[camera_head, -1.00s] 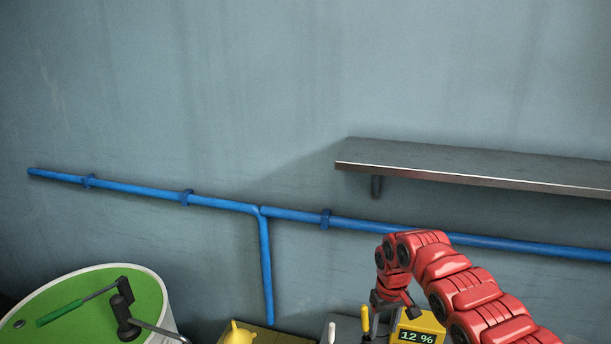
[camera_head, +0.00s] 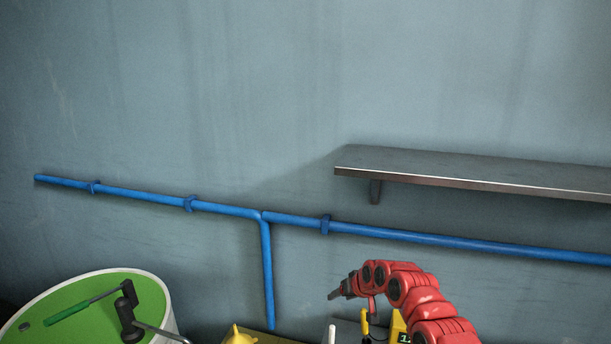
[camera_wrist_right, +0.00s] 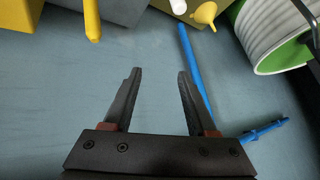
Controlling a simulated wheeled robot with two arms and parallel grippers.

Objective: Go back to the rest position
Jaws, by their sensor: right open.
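My right arm is red and comes in from the lower right of the head view. Its dark gripper (camera_head: 336,294) points left, above the objects at the bottom edge and in front of the wall. In the right wrist view the gripper (camera_wrist_right: 160,72) has its two fingers apart with nothing between them. My left arm and gripper are not in view.
A white drum with a green top (camera_head: 150,291) stands lower left, a green-handled tool (camera_head: 68,311) on it. A yellow funnel (camera_head: 239,337), a yellow-handled item (camera_head: 365,322) and a yellow display box (camera_head: 397,325) sit low. A blue pipe (camera_head: 430,238) and shelf (camera_head: 470,173) line the wall.

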